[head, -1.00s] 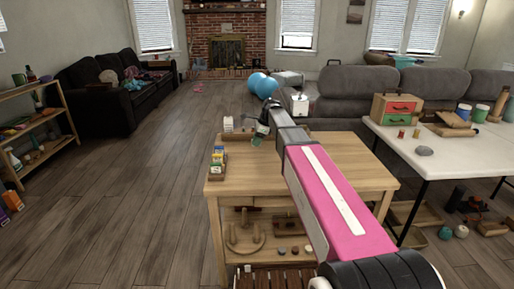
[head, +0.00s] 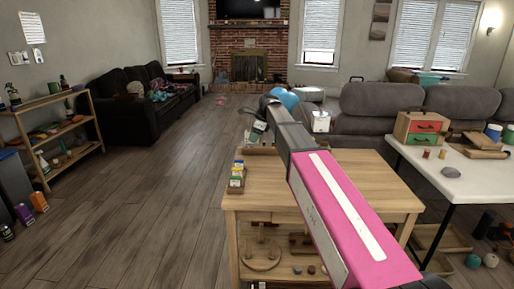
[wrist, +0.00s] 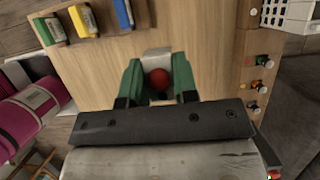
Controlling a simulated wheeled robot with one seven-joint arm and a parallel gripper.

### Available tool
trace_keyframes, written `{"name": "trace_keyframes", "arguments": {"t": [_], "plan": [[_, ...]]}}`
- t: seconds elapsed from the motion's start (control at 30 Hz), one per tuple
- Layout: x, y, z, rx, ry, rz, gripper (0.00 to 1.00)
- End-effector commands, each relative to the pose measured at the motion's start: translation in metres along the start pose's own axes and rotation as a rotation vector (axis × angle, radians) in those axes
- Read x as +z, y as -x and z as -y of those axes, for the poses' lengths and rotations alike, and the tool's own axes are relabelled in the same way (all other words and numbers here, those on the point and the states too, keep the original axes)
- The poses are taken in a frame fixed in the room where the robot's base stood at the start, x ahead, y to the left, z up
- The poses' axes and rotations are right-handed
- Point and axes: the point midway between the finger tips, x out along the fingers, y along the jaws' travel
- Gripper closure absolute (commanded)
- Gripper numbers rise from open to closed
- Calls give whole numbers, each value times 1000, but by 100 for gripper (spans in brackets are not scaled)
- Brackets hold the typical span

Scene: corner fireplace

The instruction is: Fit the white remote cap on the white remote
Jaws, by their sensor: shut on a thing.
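My gripper (wrist: 157,68) has green fingers closed around a small pale, blocky piece (wrist: 157,54). It may be the white remote cap, but its shape is largely hidden. A red ball-like thing (wrist: 159,79) shows between the fingers, and I cannot tell whether it belongs to the held piece. I cannot make out the white remote in either view.
A wooden holder with green, yellow and blue boxes (head: 237,176) stands on the table's left edge. Small coloured pegs (wrist: 258,87) and a white basket (wrist: 290,14) lie right in the wrist view. A white table (head: 455,185) stands right.

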Motion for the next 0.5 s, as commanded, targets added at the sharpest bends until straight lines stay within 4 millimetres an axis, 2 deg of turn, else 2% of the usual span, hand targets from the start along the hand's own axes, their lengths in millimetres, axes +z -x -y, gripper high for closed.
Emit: {"name": "trace_keyframes", "arguments": {"t": [0.03,0.1,0.3,0.5], "plan": [[8,5,24,0,0,0,92],[15,11,44,0,0,0,92],[36,30,101,-1,1,1,92],[52,46,145,1,1,0,92]]}}
